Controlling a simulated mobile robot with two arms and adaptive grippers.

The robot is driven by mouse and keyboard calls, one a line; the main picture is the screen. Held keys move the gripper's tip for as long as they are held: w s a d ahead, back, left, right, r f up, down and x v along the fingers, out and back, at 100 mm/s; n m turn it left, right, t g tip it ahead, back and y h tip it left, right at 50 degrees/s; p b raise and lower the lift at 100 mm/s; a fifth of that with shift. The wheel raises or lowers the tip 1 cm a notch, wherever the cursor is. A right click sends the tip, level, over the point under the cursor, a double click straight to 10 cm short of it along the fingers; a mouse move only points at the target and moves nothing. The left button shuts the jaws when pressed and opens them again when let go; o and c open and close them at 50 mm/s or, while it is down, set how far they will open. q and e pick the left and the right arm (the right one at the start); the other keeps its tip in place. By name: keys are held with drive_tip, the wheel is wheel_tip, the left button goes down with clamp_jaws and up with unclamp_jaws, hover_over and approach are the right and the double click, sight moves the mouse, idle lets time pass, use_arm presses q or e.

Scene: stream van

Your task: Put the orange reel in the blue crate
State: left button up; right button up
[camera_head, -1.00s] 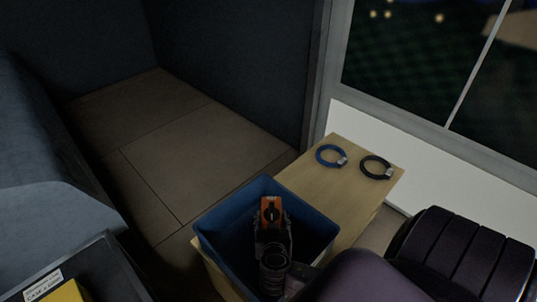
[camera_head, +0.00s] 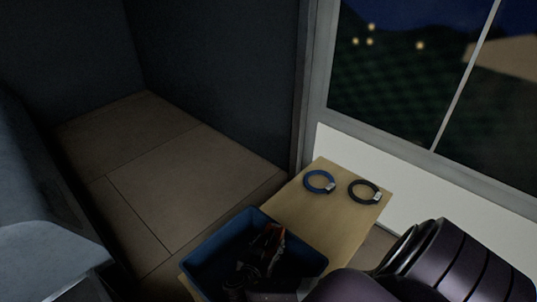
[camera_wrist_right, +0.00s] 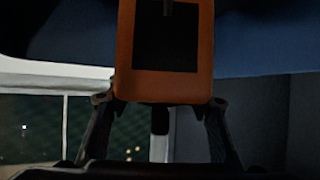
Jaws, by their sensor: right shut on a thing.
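The orange reel (camera_head: 268,236) is small, with a dark centre. In the head view it shows over the blue crate (camera_head: 222,250), within its rim outline and tilted. My right gripper (camera_head: 263,247) is shut on it. In the right wrist view the reel (camera_wrist_right: 165,87) sits between the two fingertips (camera_wrist_right: 160,101), its orange frame around a dark square. The crate's inside is dark, and I cannot tell whether the reel touches its floor. My right arm hides the crate's near side. My left gripper is not in view.
The crate stands at the near end of a light wooden top (camera_head: 330,222). A blue cable loop (camera_head: 308,184) and a black cable loop (camera_head: 354,193) lie behind it. A window (camera_head: 400,90) is at right. Brown floor (camera_head: 165,165) lies clear at left.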

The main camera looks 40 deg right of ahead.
wheel_tip(320, 180, down, 6)
drive_tip(key=shift+f+b, duration=0.1)
drive_tip(key=shift+b, duration=0.5)
drive_tip(key=shift+f+b, duration=0.65)
drive_tip(key=shift+f, duration=1.35)
drive_tip(key=o, duration=1.7)
drive_tip(key=shift+c, duration=0.2)
drive_tip(key=shift+p+v, duration=0.35)
drive_tip(key=shift+v, duration=3.5)
